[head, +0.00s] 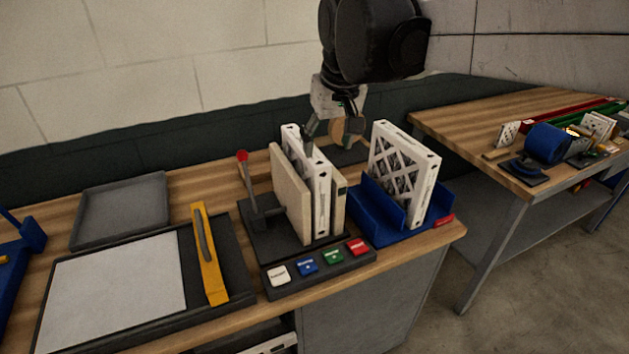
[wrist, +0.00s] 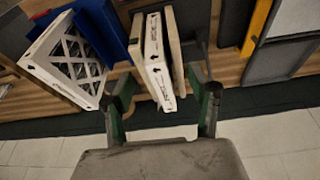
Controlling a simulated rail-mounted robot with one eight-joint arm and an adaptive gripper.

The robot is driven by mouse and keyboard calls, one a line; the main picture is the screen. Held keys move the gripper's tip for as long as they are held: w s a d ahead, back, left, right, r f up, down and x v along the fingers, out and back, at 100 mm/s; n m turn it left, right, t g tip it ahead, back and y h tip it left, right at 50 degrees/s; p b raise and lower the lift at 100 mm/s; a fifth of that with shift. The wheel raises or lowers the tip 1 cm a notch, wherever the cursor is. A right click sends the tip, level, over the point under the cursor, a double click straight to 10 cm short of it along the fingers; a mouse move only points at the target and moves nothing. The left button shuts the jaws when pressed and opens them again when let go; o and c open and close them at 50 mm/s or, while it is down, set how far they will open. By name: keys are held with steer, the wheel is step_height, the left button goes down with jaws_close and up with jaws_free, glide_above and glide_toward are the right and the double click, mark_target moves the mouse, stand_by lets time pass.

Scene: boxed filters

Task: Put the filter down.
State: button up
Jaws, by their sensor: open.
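A white-framed filter (head: 320,195) stands upright between two beige plates in a black fixture (head: 262,232) on the bench. It also shows in the wrist view (wrist: 157,72), its near end between my fingers in the picture. My gripper (head: 334,130) is open at the far upper end of this filter, and in the wrist view (wrist: 163,92) its two fingers are spread wide with gaps on both sides. I cannot tell whether a finger touches the filter. A second filter (head: 402,170) with a lattice face stands in a blue holder (head: 372,225) to the right.
A red-knobbed lever (head: 243,170) rises from the fixture's left side. A panel of coloured buttons (head: 318,268) lies in front. A yellow bar (head: 209,255), a pale-topped tray (head: 115,290) and a grey tray (head: 122,210) are left. A second bench (head: 500,110) stands right.

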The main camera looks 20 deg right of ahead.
steer(key=s+f+t, duration=0.1)
steer(key=s+f, duration=0.4)
steer(key=s, duration=0.3)
steer(key=s+f+t, duration=0.2)
steer(key=s+f, duration=0.2)
steer(key=s, duration=0.4)
steer(key=shift+s+f+m+t, duration=0.15)
steer(key=shift+f+m+t, duration=0.15)
steer(key=shift+f, duration=0.05)
step_height(320, 180, down, 6)
steer(key=b, duration=0.6)
steer(key=shift+c, duration=0.3)
